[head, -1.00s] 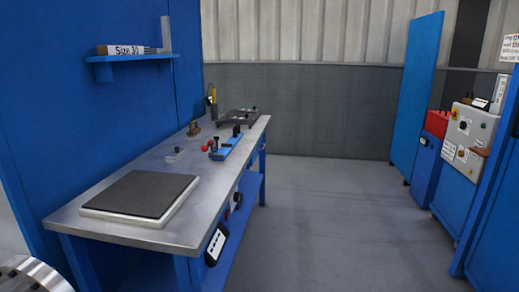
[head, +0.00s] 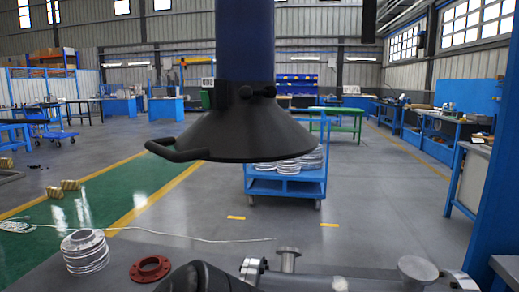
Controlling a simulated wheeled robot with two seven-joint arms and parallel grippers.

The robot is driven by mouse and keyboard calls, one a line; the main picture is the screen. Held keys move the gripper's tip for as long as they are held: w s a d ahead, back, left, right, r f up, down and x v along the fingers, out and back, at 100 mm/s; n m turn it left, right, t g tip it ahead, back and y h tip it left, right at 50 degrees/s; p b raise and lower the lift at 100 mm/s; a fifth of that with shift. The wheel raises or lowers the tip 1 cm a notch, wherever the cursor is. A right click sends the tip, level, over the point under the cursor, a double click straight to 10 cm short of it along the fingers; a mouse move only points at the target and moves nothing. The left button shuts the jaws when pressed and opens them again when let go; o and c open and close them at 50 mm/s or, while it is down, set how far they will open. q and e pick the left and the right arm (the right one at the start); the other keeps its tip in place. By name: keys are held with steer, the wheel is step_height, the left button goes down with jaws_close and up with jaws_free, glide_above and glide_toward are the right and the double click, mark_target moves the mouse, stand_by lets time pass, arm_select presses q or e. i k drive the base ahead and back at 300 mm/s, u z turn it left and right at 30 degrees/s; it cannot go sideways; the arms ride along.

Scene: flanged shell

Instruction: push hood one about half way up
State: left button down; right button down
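A black conical extraction hood (head: 235,132) hangs in the middle of the head view, on a thick dark blue vertical duct (head: 245,40). A loop handle (head: 175,151) sticks out from its lower rim to the left. Small knobs sit on its neck. No number shows on it, so I cannot tell from a label that it is hood one. Neither of my grippers can be made out in this view, and nothing is seen touching the hood or its handle.
A blue cart (head: 286,186) with metal discs stands behind. A blue post (head: 497,190) rises at the right. Open floor lies beyond.

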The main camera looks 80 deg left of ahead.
mark_target(234, 130)
steer(key=u, duration=3.1)
